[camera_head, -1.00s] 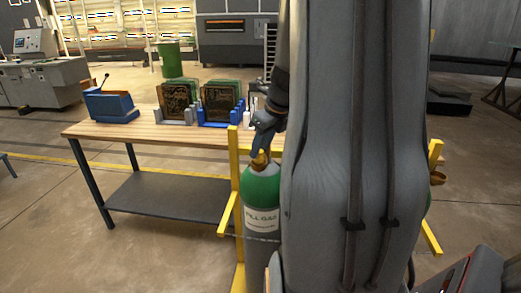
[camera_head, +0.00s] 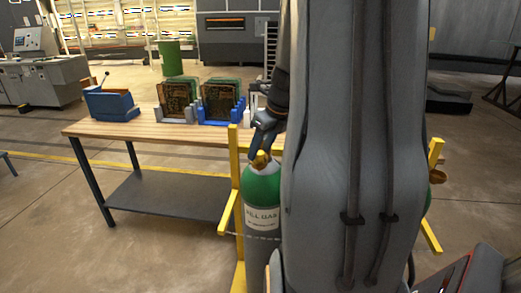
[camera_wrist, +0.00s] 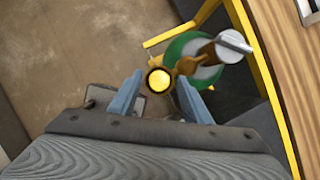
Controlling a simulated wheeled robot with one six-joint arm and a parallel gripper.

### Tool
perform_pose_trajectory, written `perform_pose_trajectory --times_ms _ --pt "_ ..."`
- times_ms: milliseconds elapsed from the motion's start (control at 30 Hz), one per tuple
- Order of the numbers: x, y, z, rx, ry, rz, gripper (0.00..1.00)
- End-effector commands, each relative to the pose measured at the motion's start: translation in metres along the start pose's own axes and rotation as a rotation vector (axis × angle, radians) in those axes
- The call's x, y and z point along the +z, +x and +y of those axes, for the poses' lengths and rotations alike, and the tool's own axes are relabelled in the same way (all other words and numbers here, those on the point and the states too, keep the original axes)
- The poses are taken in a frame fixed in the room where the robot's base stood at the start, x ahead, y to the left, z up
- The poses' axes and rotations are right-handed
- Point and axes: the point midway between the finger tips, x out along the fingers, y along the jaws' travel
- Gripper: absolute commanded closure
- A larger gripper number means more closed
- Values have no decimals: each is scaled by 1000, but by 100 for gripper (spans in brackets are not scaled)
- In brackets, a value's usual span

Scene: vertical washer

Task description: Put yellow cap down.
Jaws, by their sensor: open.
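The yellow cap (camera_wrist: 159,80) shows in the wrist view as a round yellow disc with a dark rim. It lies between my spread fingertips, right beside the brass valve (camera_wrist: 188,65) of a green-topped gas cylinder (camera_wrist: 180,48). I cannot tell whether it touches the valve. My gripper (camera_wrist: 159,77) is open around the cap, with a blue-grey finger on each side. In the head view, my gripper (camera_head: 263,147) is just above the grey cylinder with the green shoulder (camera_head: 262,186). The cap cannot be made out clearly there.
A yellow frame (camera_head: 235,180) stands around the cylinder. Behind it is a wooden workbench (camera_head: 150,130) with a blue device (camera_head: 110,105) and circuit boards (camera_head: 178,95) in holders. My arm hides much of the head view.

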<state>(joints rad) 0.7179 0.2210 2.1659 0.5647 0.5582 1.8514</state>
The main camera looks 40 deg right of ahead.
Motion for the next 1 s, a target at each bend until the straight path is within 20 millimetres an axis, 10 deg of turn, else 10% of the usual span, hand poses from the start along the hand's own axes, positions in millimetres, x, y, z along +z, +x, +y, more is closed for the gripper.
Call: perform_pose_trajectory --times_ms 600,1000 --pt "0 -106 -1 -2 1 -3 56" --pt "2 -103 16 11 -131 19 56"
